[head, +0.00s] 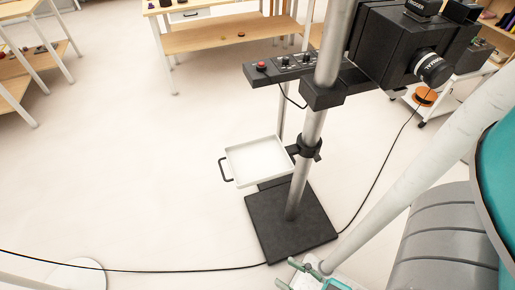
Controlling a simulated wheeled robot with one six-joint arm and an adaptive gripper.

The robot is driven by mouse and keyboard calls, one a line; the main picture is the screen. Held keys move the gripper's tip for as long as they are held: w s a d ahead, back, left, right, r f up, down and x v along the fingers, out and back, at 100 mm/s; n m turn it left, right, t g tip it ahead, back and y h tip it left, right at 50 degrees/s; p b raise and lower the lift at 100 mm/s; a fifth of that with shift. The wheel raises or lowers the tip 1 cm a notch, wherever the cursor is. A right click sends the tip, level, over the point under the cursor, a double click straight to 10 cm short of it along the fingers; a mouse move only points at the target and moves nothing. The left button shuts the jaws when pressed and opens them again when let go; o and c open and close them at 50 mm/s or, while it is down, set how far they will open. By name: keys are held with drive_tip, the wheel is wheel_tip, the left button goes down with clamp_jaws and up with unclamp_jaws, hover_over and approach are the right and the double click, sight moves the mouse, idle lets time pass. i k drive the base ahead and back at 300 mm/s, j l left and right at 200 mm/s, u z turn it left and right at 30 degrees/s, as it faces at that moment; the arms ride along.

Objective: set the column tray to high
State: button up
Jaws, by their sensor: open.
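The column tray (232,158) is a shallow white square tray with a raised rim and a black handle (223,170) on its left side. It is empty and level. A black collar (308,149) beside it clasps the grey metal column (311,133). The tray sits low on the column, a little above the black base plate (292,232) and well below the black camera arm. My gripper cannot be made out in this view, and nothing is seen touching the tray.
A black arm with a control panel (284,64) and a large camera (395,45) juts from the column above the tray. A black cable (180,270) crosses the floor in front. A wooden-shelved table (225,37) stands behind. The floor left of the tray is clear.

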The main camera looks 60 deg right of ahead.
sight(252, 163)
drive_tip(key=i+j+z, duration=0.1)
drive_tip(key=j+z, duration=0.7)
drive_tip(key=j, duration=0.15)
drive_tip(key=j+z, duration=0.4)
drive_tip(key=j, duration=0.1)
